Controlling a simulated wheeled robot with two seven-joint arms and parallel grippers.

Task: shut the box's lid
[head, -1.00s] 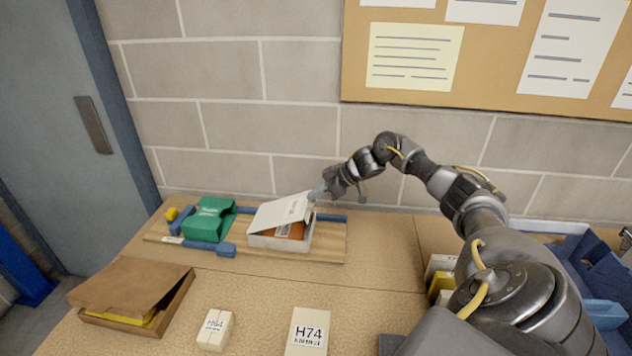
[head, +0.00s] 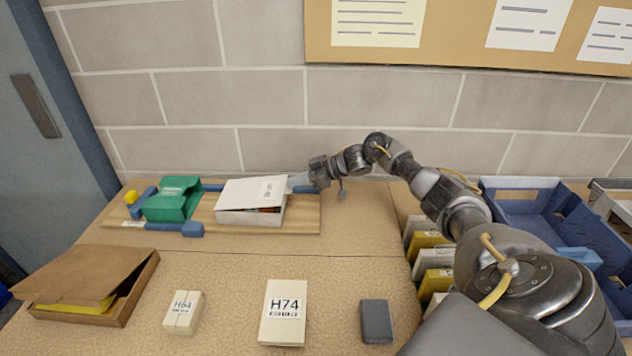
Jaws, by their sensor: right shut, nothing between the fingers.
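The white box (head: 250,218) stands on a wooden board at the back of the table, near the wall. Its white lid (head: 248,190) is low over the box and slightly tilted. A narrow gap at the front right shows something dark and orange inside. My right gripper (head: 297,180) is shut and empty, with its fingertips at the lid's right edge. I cannot tell whether they touch it. My left gripper is not in view.
A green box (head: 173,199) stands left of the white box on the board (head: 305,215). A brown box (head: 130,300) with a raised flap, small cream boxes (head: 183,312) (head: 283,312) and a grey block (head: 376,321) lie in front. Blue bins (head: 540,215) stand right.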

